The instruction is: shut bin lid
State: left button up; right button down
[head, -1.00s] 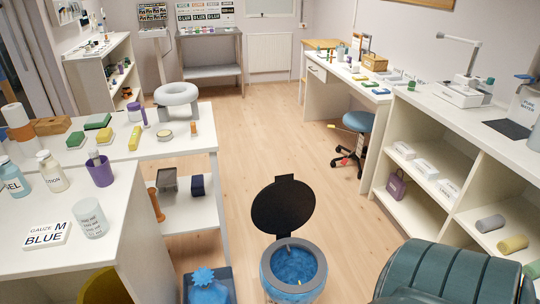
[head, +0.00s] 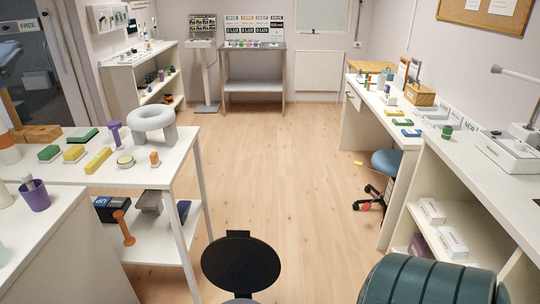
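The bin's round black lid (head: 241,264) stands raised at the bottom centre of the head view. Only a sliver of the grey bin rim (head: 240,301) shows below it, at the lower edge. The bin's body and contents are out of frame. Neither of my grippers is in view.
A white table (head: 150,178) with a shelf stands left of the bin. A dark green padded couch part (head: 430,284) is at the lower right. White shelving (head: 455,225) and a blue stool (head: 387,162) are on the right. The wooden floor (head: 285,170) between is clear.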

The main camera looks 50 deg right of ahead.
aim_at(237, 262)
jog(key=k+l, duration=0.15)
jog(key=l, duration=0.2)
jog(key=k+l, duration=0.15)
jog(key=l, duration=0.2)
jog(key=k+l, duration=0.15)
jog(key=l, duration=0.15)
jog(key=k+l, duration=0.15)
jog(key=l, duration=0.2)
